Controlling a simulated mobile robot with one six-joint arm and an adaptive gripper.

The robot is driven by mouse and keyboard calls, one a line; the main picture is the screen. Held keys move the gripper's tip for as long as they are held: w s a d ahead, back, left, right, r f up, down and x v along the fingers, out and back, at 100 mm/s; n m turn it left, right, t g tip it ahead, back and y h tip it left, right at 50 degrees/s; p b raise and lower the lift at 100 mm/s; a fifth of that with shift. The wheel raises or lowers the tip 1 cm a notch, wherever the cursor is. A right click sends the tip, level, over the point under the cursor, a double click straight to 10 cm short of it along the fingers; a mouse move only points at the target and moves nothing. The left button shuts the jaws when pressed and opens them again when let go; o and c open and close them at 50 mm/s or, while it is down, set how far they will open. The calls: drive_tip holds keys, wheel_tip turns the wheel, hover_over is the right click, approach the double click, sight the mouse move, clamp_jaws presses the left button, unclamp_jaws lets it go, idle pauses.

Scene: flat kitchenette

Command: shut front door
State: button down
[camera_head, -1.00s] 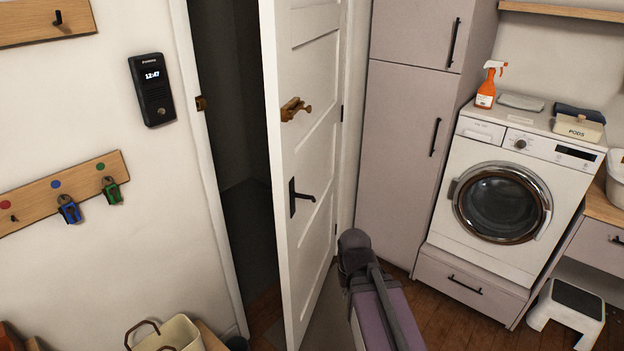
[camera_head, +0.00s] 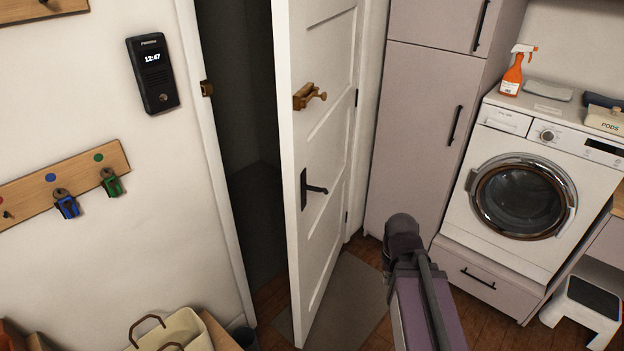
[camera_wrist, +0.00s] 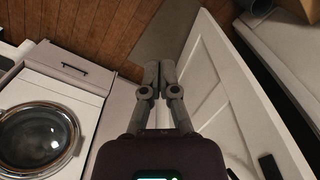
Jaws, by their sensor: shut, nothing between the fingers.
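The white panelled front door (camera_head: 328,150) stands partly open, with a dark gap between its free edge and the frame on the left. It has a black lever handle (camera_head: 313,189) and a brass latch (camera_head: 308,96) above it. The brass catch plate (camera_head: 207,88) is on the door frame. In the wrist view the door (camera_wrist: 215,75) lies to the right of my gripper (camera_wrist: 160,66), whose fingers are together and empty. The black handle (camera_wrist: 268,166) shows there at lower right. In the head view my arm is in front of the door's room side; the fingertips are hidden there.
A tall grey cabinet (camera_head: 425,120) and a washing machine (camera_head: 540,185) stand to the right. A step stool (camera_head: 585,310) is at lower right. A grey mat (camera_head: 355,290) lies by the door. A cream bag (camera_head: 180,332) sits at lower left, near a key rack (camera_head: 80,180).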

sight(305, 177)
drive_tip(key=w+a+m+t+y+b, duration=0.1)
drive_tip(key=w+a+y+b, duration=0.3)
drive_tip(key=w+a+y, duration=0.65)
drive_tip(key=w+d+r+m+t+y+b, duration=0.2)
drive_tip(key=w+r+t+y+b, duration=0.2)
drive_tip(key=w+r, duration=0.6)
drive_tip(key=w+y, duration=0.2)
drive_tip(key=w, duration=0.2)
drive_tip(key=shift+w+d+r+y, duration=0.15)
drive_tip(key=shift+w+r+y, duration=0.15)
drive_tip(key=shift+w+y, duration=0.05)
drive_tip(key=x, duration=1.4)
